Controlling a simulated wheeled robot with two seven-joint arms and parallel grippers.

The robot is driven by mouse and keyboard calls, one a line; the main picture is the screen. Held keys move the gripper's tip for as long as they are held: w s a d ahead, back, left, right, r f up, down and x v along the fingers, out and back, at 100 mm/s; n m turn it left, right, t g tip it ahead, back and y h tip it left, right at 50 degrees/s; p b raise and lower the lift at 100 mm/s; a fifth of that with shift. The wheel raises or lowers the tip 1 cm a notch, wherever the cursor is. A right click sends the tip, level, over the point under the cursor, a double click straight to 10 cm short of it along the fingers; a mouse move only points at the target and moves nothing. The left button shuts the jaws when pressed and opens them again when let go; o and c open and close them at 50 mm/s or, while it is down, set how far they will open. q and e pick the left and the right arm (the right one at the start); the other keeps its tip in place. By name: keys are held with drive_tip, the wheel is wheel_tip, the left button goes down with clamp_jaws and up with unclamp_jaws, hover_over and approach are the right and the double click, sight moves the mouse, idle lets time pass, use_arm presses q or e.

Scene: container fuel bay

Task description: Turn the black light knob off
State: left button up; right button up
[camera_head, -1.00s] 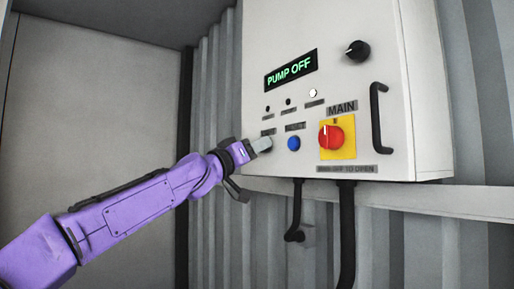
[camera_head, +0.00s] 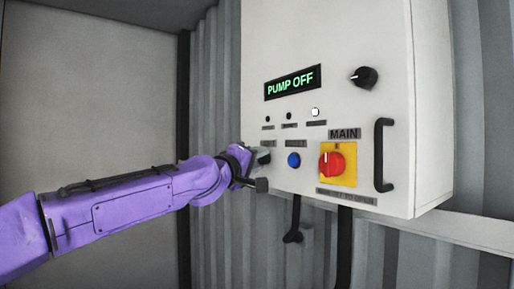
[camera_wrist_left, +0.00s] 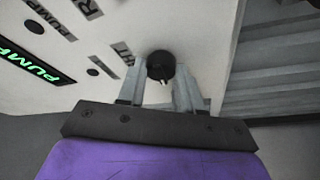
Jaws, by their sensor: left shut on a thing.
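In the head view my left gripper (camera_head: 260,161) is at the lower left of the white control panel (camera_head: 340,40) and hides most of the knob. Another black knob (camera_head: 364,77) sits untouched at the panel's upper right. My right gripper is not in view.
The panel has a "PUMP OFF" display (camera_head: 292,83), a blue button (camera_head: 294,160), a red MAIN switch (camera_head: 331,164) on a yellow plate and a black door handle (camera_head: 383,155). One small indicator (camera_head: 315,112) is bright white. A black cable (camera_head: 345,245) hangs below.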

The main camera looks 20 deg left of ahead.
use_arm(q)
drive_tip(key=shift+r+n+p, duration=0.1)
drive_tip(key=shift+n+p, duration=0.2)
drive_tip(key=shift+n, duration=0.1)
drive_tip(key=o, duration=1)
drive_tip(key=shift+o, duration=0.2)
drive_tip(key=v, duration=1)
drive_tip(key=shift+s, duration=0.3)
